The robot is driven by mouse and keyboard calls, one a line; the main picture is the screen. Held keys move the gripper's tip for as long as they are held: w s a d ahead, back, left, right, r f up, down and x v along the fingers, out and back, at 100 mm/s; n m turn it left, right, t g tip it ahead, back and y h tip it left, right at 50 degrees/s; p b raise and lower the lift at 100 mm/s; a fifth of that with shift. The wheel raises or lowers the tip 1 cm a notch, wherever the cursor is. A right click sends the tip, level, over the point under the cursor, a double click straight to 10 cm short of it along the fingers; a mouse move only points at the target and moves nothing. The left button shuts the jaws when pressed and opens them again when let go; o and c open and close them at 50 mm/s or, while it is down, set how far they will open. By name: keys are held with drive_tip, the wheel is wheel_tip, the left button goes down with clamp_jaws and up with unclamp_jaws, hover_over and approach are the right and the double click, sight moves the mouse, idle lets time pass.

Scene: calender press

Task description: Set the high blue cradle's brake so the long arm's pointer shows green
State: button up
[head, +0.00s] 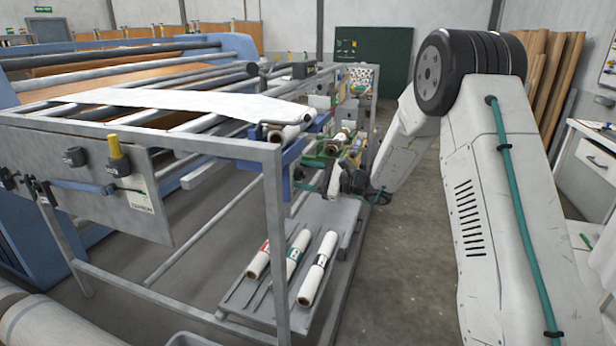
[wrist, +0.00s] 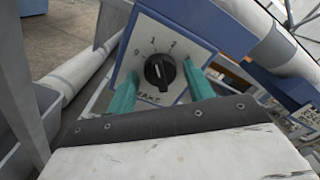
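The high blue cradle (head: 293,152) holds a white roll (head: 290,132) at the end of the upper frame. In the wrist view its blue block (wrist: 205,28) carries a white plate (wrist: 140,32) marked 0, 1, 2 and a word that looks like BRAKE. The black brake knob (wrist: 160,71) is on this plate; its exact setting is hard to tell. My gripper (wrist: 160,76) is open, one teal finger on each side of the knob. Whether the fingers touch it is unclear. I cannot make out the long arm's pointer or its colour.
A green cradle (head: 318,161) with rolls sits just beyond the blue one. A grey frame post (head: 275,240) stands in front. Several white rolls lie on a low shelf (head: 250,300). The floor (head: 415,280) to the right of the frame is clear.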

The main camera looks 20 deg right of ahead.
drive_tip(key=c, duration=0.7)
drive_tip(key=shift+m, duration=0.3)
drive_tip(key=m, duration=0.3)
drive_tip(key=shift+f, duration=0.1)
drive_tip(key=shift+s+m, duration=0.1)
drive_tip(key=shift+m, duration=2)
drive_tip(key=o, duration=1)
